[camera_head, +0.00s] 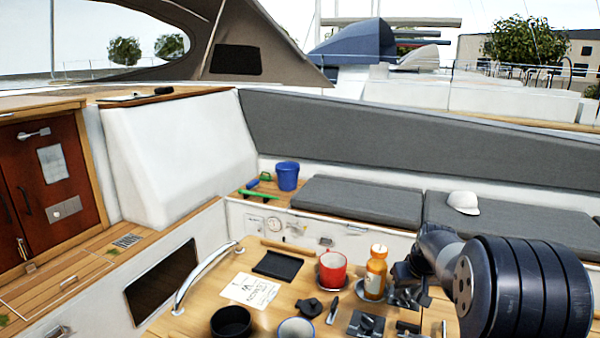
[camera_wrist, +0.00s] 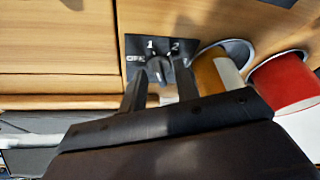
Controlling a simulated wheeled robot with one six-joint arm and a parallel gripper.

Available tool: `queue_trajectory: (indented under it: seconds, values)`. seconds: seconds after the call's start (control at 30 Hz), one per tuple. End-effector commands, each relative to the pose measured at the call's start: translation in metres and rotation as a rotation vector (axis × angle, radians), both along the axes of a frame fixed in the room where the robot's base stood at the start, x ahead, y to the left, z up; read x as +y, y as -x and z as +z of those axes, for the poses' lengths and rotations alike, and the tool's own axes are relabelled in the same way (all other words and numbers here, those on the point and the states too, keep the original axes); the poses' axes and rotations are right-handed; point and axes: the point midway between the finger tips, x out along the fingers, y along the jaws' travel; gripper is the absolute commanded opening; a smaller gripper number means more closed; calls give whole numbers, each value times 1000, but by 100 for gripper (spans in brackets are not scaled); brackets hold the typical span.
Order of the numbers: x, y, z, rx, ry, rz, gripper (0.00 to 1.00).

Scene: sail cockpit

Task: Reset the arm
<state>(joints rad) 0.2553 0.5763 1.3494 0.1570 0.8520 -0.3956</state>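My arm reaches in from the right in the head view, over the wooden table (camera_head: 205,290). My gripper (camera_head: 403,274) is just right of an orange bottle (camera_head: 376,276). In the wrist view my gripper (camera_wrist: 160,92) shows two dark fingers standing apart, with nothing visible held between them. Beyond the fingertips is a black rotary switch (camera_wrist: 158,66) marked OFF, 1 and 2. I cannot tell whether the fingers touch it. The bottle (camera_wrist: 212,73) and a red mug (camera_wrist: 284,84) are to the right of the fingers there.
The red mug (camera_head: 333,268) stands left of the bottle. A black tray (camera_head: 278,266), paper sheet (camera_head: 249,290), black bowl (camera_head: 231,322) and white-and-blue cup (camera_head: 296,329) are farther left. A metal handrail (camera_head: 200,276) edges the table. Grey seat cushions (camera_head: 362,203) lie behind.

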Motion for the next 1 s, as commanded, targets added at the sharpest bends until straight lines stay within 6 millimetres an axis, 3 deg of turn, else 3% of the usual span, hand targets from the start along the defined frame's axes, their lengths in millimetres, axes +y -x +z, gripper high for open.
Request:
queue_trajectory:
  seconds: [1.0]
  values:
    - [-8,-3,7,-5,-4,663,30]
